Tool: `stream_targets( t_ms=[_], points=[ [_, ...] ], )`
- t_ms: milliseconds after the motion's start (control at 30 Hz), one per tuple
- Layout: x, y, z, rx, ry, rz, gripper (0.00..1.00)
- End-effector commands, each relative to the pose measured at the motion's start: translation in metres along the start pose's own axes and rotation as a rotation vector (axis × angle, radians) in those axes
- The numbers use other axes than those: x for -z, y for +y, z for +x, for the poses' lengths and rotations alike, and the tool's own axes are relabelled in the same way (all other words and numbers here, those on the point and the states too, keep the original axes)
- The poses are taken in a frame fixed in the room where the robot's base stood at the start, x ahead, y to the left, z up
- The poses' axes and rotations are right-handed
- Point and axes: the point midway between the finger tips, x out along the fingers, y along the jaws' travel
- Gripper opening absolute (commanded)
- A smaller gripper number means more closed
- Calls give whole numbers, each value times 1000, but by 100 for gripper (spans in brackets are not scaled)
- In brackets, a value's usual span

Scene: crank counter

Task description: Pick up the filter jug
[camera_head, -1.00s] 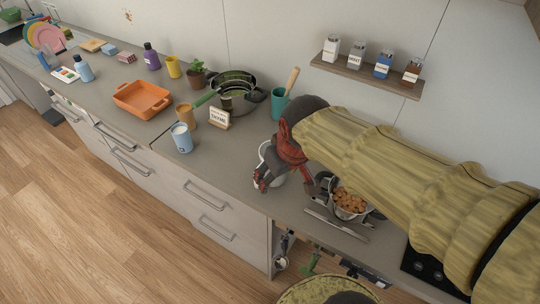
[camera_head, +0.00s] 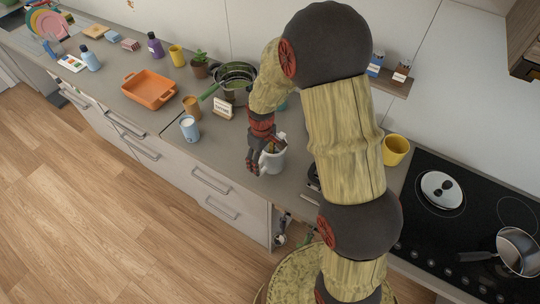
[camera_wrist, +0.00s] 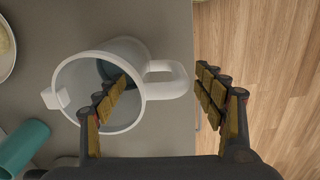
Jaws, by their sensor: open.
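The filter jug (camera_head: 273,161) is a white, open-topped jug standing on the grey counter near its front edge, partly hidden by my gripper in the head view. In the wrist view the jug (camera_wrist: 125,112) shows from above, with its handle (camera_wrist: 168,79) pointing right and a small spout at its left. My gripper (camera_head: 256,158) is open at the jug. In the wrist view my gripper (camera_wrist: 162,88) has one finger over the jug's mouth and the other to the right of the handle. The handle lies between the fingers, untouched as far as I can see.
A blue-white cup (camera_head: 189,128), an orange-tan cup (camera_head: 191,106), a sign (camera_head: 222,108) and a green-handled pot (camera_head: 236,80) stand left of the jug. A teal cylinder (camera_wrist: 24,147) is near it in the wrist view. A yellow cup (camera_head: 396,149) and hob (camera_head: 440,240) lie right.

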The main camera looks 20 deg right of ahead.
Motion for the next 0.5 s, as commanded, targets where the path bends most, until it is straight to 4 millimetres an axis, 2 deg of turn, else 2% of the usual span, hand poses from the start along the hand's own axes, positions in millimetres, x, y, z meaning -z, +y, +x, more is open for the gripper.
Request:
stream_targets(
  t_ms=[367,500],
  points=[
    [0,-2,37,3,-5,-3,70],
    [1,-6,57,3,-5,-3,70]
  ],
)
